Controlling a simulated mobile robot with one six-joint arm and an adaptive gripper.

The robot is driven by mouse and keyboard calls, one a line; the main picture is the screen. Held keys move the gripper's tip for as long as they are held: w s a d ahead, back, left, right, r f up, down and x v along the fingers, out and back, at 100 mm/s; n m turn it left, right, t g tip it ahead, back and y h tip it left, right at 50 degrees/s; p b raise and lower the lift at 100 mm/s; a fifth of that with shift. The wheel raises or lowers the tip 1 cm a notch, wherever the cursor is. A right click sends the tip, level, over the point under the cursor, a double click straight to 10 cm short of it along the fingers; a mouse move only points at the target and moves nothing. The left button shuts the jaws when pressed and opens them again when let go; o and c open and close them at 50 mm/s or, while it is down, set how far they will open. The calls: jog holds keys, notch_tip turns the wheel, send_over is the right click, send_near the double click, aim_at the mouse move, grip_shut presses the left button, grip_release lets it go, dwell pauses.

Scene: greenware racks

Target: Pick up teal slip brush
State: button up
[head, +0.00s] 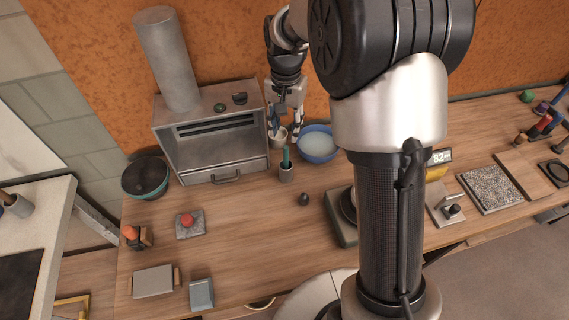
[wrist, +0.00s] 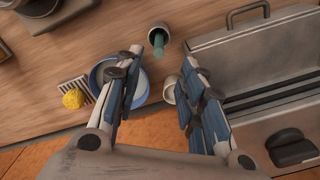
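The teal slip brush (head: 287,157) stands upright in a small grey cup (head: 286,175) on the wooden bench, in front of the blue bowl. In the wrist view the brush (wrist: 158,40) shows near the top middle, its lower end hidden in the cup (wrist: 159,32). My gripper (head: 284,132) is behind the brush in the head view, above the bench. In the wrist view my gripper (wrist: 162,56) has its two fingers spread wide, with nothing between them. The brush lies beyond the fingertips, apart from them.
A grey kiln-like box (head: 215,130) with a front handle stands close on the left. A blue bowl (head: 318,146) is close on the right, and a small pale cup (head: 278,138) is beneath my gripper. A yellow sponge (wrist: 73,99) lies beyond the bowl. Bench space in front is mostly clear.

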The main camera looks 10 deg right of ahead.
aim_at(286, 151)
notch_tip(286, 151, down, 5)
jog(key=shift+f+b, duration=0.1)
jog(key=shift+b, duration=0.5)
notch_tip(286, 151, down, 5)
jog(key=shift+s+r+b, duration=0.1)
jog(key=shift+s+b, duration=0.05)
jog(key=shift+b, duration=0.95)
jog(key=shift+c, duration=0.2)
grip_shut()
